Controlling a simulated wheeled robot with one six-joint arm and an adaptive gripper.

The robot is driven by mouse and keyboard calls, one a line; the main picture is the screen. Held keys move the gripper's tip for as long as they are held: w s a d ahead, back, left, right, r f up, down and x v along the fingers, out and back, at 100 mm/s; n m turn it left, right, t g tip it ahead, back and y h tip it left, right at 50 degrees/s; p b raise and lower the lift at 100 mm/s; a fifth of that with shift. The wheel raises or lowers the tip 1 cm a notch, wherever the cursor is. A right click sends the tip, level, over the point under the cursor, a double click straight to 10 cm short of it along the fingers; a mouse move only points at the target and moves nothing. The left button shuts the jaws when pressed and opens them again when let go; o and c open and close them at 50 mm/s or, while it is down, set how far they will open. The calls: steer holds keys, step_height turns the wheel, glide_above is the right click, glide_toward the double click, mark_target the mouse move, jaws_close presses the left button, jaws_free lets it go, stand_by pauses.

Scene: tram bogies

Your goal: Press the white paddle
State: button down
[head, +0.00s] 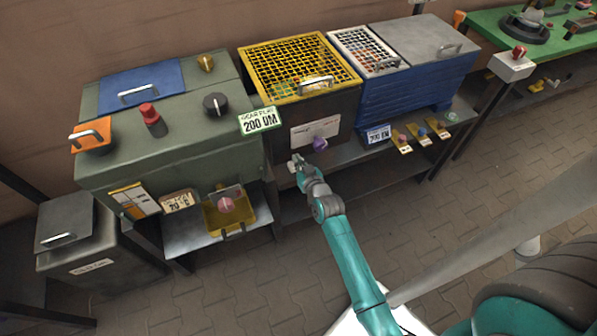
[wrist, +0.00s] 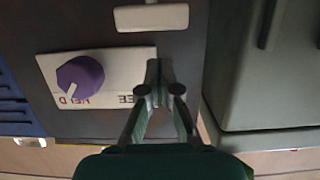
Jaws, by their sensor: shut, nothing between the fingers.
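The white paddle (wrist: 152,17) is a pale flat bar on a short stem at the top of the wrist view. It sits on the dark front of the box that carries the purple knob. In the head view a small pale patch (head: 292,166) shows beside my gripper (head: 299,160); I cannot tell if it is the paddle. In the wrist view my gripper (wrist: 158,70) is shut and empty, with its tips over the edge of the white label plate. A gap in the picture separates the tips from the paddle.
The purple knob (wrist: 80,76) is left of my fingers in the wrist view and also shows in the head view (head: 320,144). A yellow mesh lid (head: 297,66) tops this box. A green-grey cabinet (head: 180,150) stands to the left, a blue crate (head: 410,90) to the right.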

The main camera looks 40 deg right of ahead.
steer(key=v, duration=0.9)
steer(key=shift+s, duration=0.35)
steer(key=shift+a, duration=0.2)
steer(key=s+a+r+n+y, duration=0.1)
steer(key=s+a+r+y, duration=0.1)
steer(key=s+a, duration=1.15)
steer(key=s+a+r+n+y, duration=0.1)
steer(key=s+a+r, duration=0.1)
steer(key=s+r, duration=0.4)
steer(key=s+a+r+n+y, duration=0.2)
steer(key=s+r, duration=0.4)
steer(key=s, duration=0.6)
steer(key=shift+a+r+t, duration=0.2)
steer(key=shift+a+t, duration=0.1)
steer(key=shift+a, duration=0.55)
